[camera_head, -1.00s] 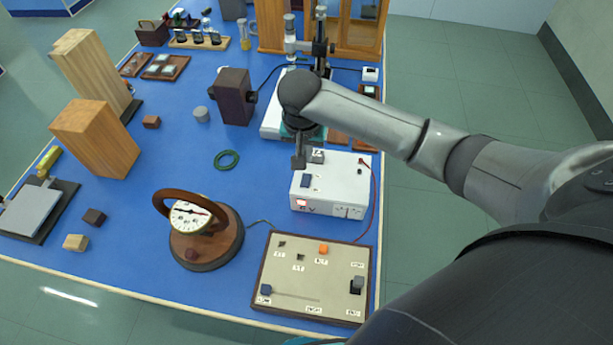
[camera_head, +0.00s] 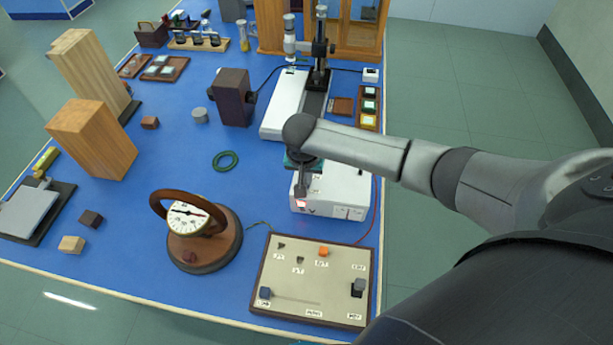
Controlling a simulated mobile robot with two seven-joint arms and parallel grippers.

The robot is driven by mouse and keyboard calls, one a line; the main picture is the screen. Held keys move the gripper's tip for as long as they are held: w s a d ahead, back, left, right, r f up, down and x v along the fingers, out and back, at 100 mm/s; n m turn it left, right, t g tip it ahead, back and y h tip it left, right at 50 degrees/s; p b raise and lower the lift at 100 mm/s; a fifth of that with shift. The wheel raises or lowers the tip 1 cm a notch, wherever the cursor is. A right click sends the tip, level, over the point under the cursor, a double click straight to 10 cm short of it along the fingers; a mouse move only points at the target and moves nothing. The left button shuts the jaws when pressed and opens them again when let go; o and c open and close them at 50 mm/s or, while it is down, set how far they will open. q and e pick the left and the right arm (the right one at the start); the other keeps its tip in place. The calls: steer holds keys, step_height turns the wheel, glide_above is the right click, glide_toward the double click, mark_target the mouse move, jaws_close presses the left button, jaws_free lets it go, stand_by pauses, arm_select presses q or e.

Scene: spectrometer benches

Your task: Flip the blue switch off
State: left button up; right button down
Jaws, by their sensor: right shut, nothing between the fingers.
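A white power box (camera_head: 346,190) stands near the right edge of the blue table, with a small red lit window (camera_head: 301,203) on its front. My right gripper (camera_head: 299,193) is shut and points down at the left part of the box top. The dark blue switch on that box top is hidden behind the gripper now. I cannot tell whether the fingers touch it. My left gripper is not in view.
A beige panel (camera_head: 290,284) with an orange knob (camera_head: 323,252), a blue-grey knob (camera_head: 265,292) and a dark knob (camera_head: 358,287) lies in front of the box. A round dial meter (camera_head: 205,250) stands left of it. A green ring (camera_head: 225,161) lies on clear table.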

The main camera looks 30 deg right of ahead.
steer(key=shift+a+f+p, duration=0.1)
steer(key=shift+f+p, duration=0.05)
steer(key=shift+p, duration=0.4)
steer(key=shift+w, duration=0.1)
steer(key=shift+w+d+r, duration=0.25)
steer(key=shift+w+d, duration=0.2)
steer(key=shift+w, duration=0.05)
